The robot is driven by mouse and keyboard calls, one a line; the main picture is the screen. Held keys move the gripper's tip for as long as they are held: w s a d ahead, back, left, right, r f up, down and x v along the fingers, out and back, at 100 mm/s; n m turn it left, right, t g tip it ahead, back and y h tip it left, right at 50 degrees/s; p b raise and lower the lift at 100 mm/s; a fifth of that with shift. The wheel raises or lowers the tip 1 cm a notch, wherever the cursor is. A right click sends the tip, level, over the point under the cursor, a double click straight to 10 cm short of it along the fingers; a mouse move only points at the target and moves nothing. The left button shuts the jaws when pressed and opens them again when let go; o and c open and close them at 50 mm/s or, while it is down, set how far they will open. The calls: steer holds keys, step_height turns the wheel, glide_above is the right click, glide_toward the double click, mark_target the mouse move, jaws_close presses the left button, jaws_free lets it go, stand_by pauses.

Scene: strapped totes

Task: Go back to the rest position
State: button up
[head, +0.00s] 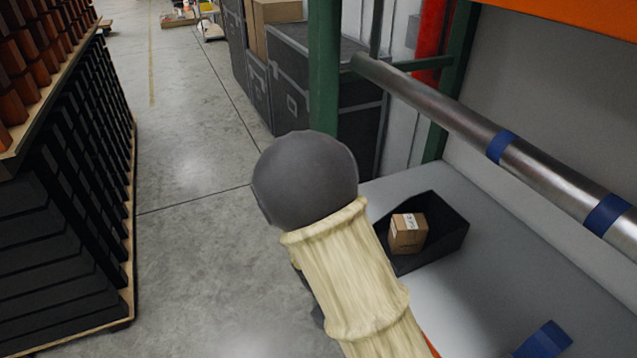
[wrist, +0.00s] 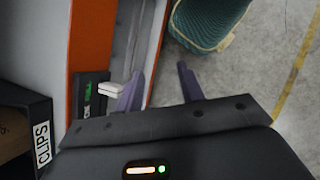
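My gripper (wrist: 160,71) shows in the wrist view with its two purple fingers spread apart. I see nothing between them. It hangs over the floor beside the orange shelf edge (wrist: 84,38). In the head view my arm, with a dark grey round joint and a cream sleeve, reaches up the middle of the picture and hides the gripper. A black tote (head: 455,245) with a cardboard box (head: 408,233) in it stands on the grey shelf (head: 462,305), to the right of my arm. In the wrist view the tote carries a CLIPS label (wrist: 42,146).
A green post (head: 324,70) and a metal pipe with blue bands (head: 440,98) stand close by. A blue piece (head: 545,340) lies on the shelf. Stacked dark racks (head: 65,240) line the left. Concrete floor (head: 200,150) is open between. The wrist view shows a teal round object (wrist: 210,22).

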steer(key=d+r+m+t+y+p, duration=0.1)
steer(key=d+r+m+t+y, duration=0.1)
steer(key=d+r+m, duration=0.2)
steer(key=w+d+r+m+t+y+p, duration=0.1)
steer(key=d+r+m+t+y, duration=0.2)
steer(key=r, duration=0.8)
steer(key=d+m, duration=0.1)
steer(key=m, duration=0.1)
steer(key=shift+r+m+t+p, duration=0.2)
steer(key=shift+m+t+p, duration=0.1)
steer(key=shift+p, duration=0.1)
steer(key=shift+w, duration=0.15)
